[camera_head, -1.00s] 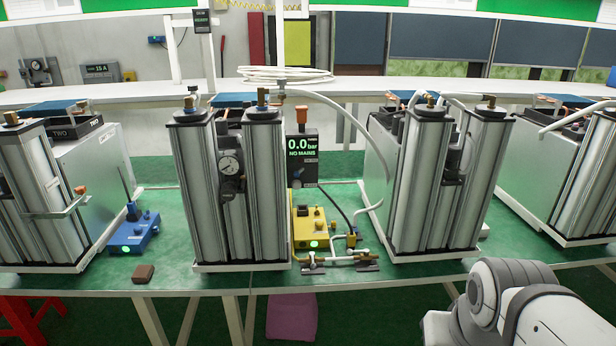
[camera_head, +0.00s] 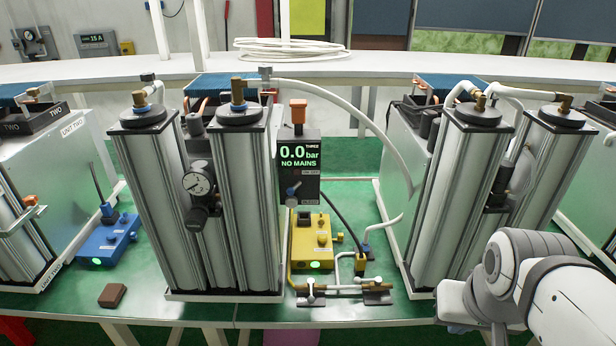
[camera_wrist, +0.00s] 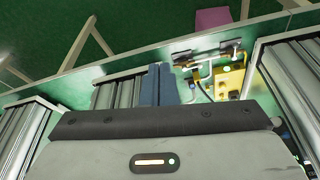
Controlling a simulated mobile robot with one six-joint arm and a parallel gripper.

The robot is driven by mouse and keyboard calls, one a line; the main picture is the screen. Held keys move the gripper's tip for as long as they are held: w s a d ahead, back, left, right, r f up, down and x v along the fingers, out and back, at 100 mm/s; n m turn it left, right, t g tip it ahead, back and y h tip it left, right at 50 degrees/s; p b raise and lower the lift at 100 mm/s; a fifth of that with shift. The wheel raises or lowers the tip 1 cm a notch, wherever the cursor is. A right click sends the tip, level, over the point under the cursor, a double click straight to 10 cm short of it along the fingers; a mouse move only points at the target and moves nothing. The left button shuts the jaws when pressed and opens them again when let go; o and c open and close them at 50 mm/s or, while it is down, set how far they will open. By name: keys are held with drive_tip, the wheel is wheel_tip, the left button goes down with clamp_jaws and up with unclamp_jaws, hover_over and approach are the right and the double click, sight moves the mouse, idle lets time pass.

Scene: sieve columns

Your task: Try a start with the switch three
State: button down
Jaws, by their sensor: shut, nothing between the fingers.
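The panel marked THREE (camera_head: 299,152) stands between two silver column units and reads 0.0 bar, NO MAINS. Its switch (camera_head: 293,190) is a small knob on the panel's lower face, with tiny labels I cannot read. An orange cap (camera_head: 298,110) sits on top of the panel. My gripper (camera_wrist: 158,72) shows in the wrist view, with its blue-grey fingers together and nothing between them. It is not in the head view, where only my arm shows at lower right. The wrist view does not clearly show the switch.
A yellow box (camera_head: 315,240) with a green light sits below the panel, near pipes and small valves (camera_head: 343,288). Column units (camera_head: 205,200) and (camera_head: 470,190) flank it closely. A blue box (camera_head: 107,240) and brown block (camera_head: 113,295) lie left. The green bench front is partly free.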

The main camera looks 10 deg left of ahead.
drive_tip(key=w+a+f+n+t+b, duration=0.2)
drive_tip(key=w+n+t+b, duration=0.25)
drive_tip(key=w+n, duration=0.6)
drive_tip(key=n+t+y+b, duration=0.3)
drive_tip(key=n+y+b, duration=0.2)
drive_tip(key=n+y, duration=1.1)
approach(295, 188)
drive_tip(key=s+n+h, duration=0.3)
drive_tip(key=s, duration=0.2)
drive_tip(key=shift+a+r+n, duration=0.45)
drive_tip(key=shift+a+r, duration=0.05)
drive_tip(key=shift+a, duration=0.25)
drive_tip(key=shift+w, duration=0.1)
drive_tip(key=r+p+x, duration=0.1)
drive_tip(key=p+x, duration=0.1)
drive_tip(key=x, duration=0.7)
drive_tip(key=shift+w+a+f, duration=0.2)
drive_tip(key=shift+a+f, duration=0.2)
drive_tip(key=shift+f, duration=0.05)
